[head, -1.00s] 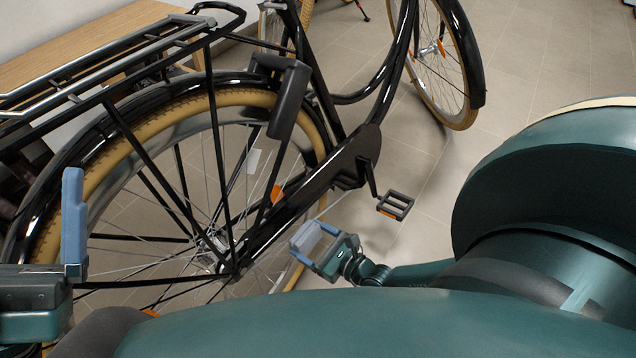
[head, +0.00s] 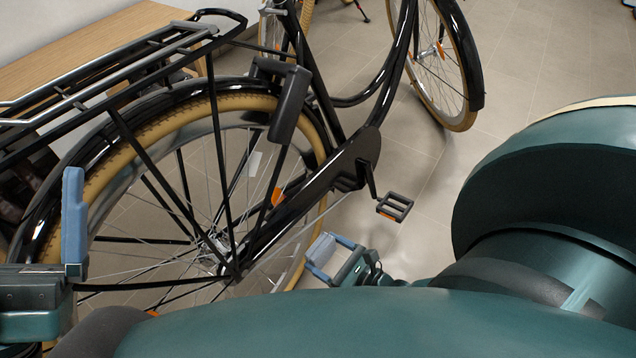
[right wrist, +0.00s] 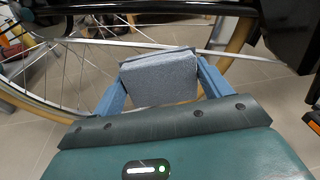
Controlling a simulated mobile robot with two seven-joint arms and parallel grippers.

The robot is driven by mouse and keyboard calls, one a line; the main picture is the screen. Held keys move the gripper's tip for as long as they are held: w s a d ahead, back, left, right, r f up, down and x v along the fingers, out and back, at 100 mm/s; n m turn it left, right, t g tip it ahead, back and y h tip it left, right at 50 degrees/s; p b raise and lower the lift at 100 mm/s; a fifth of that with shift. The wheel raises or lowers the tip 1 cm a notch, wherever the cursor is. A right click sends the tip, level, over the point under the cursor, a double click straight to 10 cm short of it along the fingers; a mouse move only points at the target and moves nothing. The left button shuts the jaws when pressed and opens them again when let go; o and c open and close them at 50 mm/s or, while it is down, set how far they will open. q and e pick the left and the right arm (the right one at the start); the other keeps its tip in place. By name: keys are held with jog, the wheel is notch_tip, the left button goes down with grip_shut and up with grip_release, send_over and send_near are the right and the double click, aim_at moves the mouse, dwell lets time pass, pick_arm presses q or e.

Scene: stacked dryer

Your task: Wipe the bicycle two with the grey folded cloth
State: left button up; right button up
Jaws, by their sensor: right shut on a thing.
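The bicycle (head: 318,180) is black with tan tyres and fills the left and middle of the head view. Its rear wheel, chain case and pedal (head: 395,207) face me. My right gripper (head: 328,255) is low in front of the rear wheel, below and left of the pedal. It is shut on the grey folded cloth (right wrist: 160,78), which shows between its blue fingers in the right wrist view. I cannot tell whether the cloth touches the bicycle. My left gripper (head: 75,222) is at the left edge; one blue finger stands upright, and the rest is hidden or out of frame.
A wooden bench or table top (head: 100,50) is behind the rear rack (head: 120,75). The tiled floor (head: 540,60) is clear to the right of the front wheel. The pedal sticks out near my right gripper.

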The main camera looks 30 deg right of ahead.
jog(key=shift+s+d+r, duration=0.1)
jog(key=shift+s+d, duration=0.05)
jog(key=shift+s, duration=0.3)
jog(key=v, duration=0.3)
dwell(0.3)
jog(key=shift+s, duration=0.1)
